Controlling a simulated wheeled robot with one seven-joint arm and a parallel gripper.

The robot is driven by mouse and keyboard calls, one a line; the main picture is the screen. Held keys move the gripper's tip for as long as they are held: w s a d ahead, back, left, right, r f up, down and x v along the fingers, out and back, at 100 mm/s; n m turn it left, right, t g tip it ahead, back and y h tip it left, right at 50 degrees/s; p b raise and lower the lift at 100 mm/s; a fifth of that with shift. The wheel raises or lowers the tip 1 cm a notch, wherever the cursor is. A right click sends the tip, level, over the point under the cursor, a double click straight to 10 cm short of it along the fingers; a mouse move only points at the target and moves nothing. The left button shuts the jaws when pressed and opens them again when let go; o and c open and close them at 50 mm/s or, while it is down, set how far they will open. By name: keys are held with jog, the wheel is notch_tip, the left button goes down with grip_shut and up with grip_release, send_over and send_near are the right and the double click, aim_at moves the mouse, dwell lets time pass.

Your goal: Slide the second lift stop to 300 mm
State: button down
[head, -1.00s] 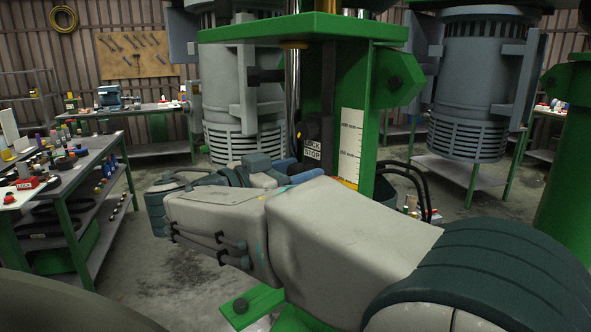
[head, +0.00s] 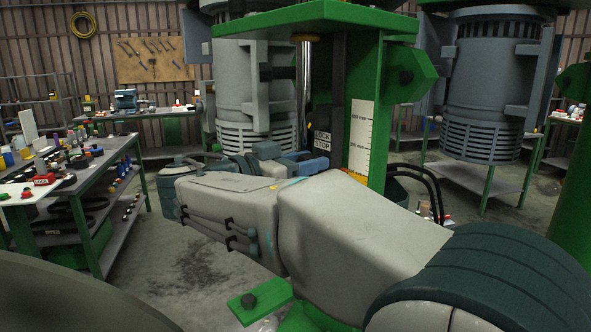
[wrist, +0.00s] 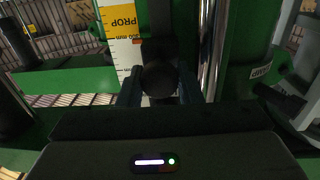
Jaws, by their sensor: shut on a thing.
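The lift stop is a dark piece with a round black knob (wrist: 160,79), seen in the wrist view. My gripper (wrist: 158,92) is shut on it, with one finger on each side of the knob. The scale strip (wrist: 124,45) is just left of the knob and appears upside down, with its 300 mm mark close to the knob. In the head view the scale (head: 360,140) is on the green column, right of a LOCK STOP label (head: 323,139). There the gripper's blue fingers (head: 310,164) show below the label, and my arm hides much of the stop.
The green frame (head: 310,15) overhangs the column, with a bright vertical rod (head: 303,75) beside it. A workbench (head: 75,165) with loose parts stands at left. Large grey machines (head: 490,85) stand behind. Black hoses (head: 430,185) curve right of the column.

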jog(key=c, duration=1)
grip_release()
jog(key=shift+r, duration=0.15)
jog(key=shift+c, duration=0.2)
jog(key=b+v, duration=0.1)
jog(key=v, duration=1.2)
jog(key=shift+s+a+b, duration=0.25)
jog(key=shift+a+b, duration=0.05)
jog(key=shift+a, duration=0.05)
